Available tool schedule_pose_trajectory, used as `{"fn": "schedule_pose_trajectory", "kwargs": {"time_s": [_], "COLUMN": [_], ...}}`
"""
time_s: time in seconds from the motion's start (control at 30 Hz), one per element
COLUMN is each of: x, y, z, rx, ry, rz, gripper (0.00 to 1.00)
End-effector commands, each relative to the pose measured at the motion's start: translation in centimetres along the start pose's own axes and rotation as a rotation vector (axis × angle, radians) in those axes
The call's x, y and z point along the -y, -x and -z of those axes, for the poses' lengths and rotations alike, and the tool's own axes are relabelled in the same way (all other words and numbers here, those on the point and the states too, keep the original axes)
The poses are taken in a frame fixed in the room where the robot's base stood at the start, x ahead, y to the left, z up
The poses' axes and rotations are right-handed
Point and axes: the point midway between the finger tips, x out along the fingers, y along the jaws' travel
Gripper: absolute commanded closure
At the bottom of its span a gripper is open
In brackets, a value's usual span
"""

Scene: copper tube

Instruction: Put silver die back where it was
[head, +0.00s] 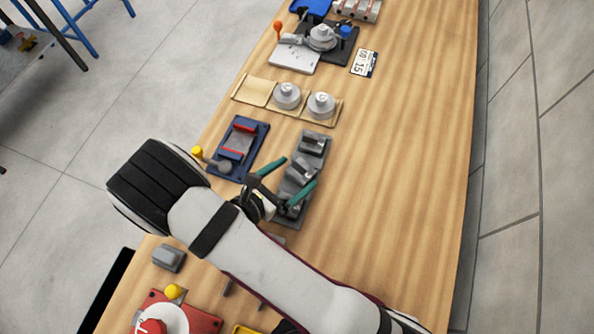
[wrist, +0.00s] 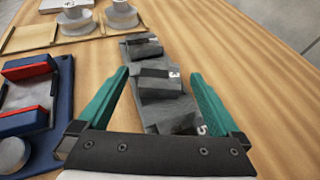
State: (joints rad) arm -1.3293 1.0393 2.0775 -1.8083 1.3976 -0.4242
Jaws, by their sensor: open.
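A long grey rack (head: 317,158) with numbered places stands on the wooden table, and it fills the middle of the wrist view (wrist: 150,113). Silver-grey dies sit on it: a far one (head: 313,143) and a middle one (head: 303,168), the middle one also in the wrist view (wrist: 158,82). I cannot tell which die the task means. My gripper (head: 288,179) is open above the rack, its teal fingers spread to either side. In the wrist view the middle die shows between the fingertips (wrist: 160,76). The rack's near end is partly hidden by my gripper.
A blue vise (head: 258,138) with red jaws stands close left of the rack. A wooden tray (head: 256,91) with two round grey pieces lies beyond. A loose grey block (head: 168,258) and a red base (head: 205,325) are nearer. The table's right side is clear.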

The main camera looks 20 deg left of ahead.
Motion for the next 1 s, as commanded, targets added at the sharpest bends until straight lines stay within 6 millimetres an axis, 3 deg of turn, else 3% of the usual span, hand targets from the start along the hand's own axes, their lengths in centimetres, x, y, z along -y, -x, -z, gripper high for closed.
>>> {"fn": "schedule_pose_trajectory", "kwargs": {"time_s": [0.1, 0.3, 0.43, 0.53, 0.57, 0.67, 0.7, 0.8, 0.9, 1.0], "x": [-0.1, 0.0, 0.2, 2.1, 3.4, 10.7, 14.0, 20.7, 23.6, 23.5], "y": [2.9, 5.6, 5.7, 4.4, 3.7, 2.3, 2.6, 5.4, 9.2, 11.6], "z": [0.0, 0.0, -0.2, -3.1, -4.7, -10.5, -12.1, -14.4, -15.0, -15.4], "rx": [-0.001, 0.000, -0.002, -0.030, -0.045, -0.093, -0.105, -0.111, -0.097, -0.089], "ry": [0.000, 0.001, -0.010, -0.162, -0.255, -0.697, -0.902, -1.443, -1.966, -2.366], "rz": [-0.006, -0.001, 0.010, 0.146, 0.230, 0.621, 0.795, 1.226, 1.590, 1.816], "gripper": [0.00, 0.00, 0.00, 0.00, 0.00, 0.00, 0.00, 0.00, 0.00, 0.00]}}
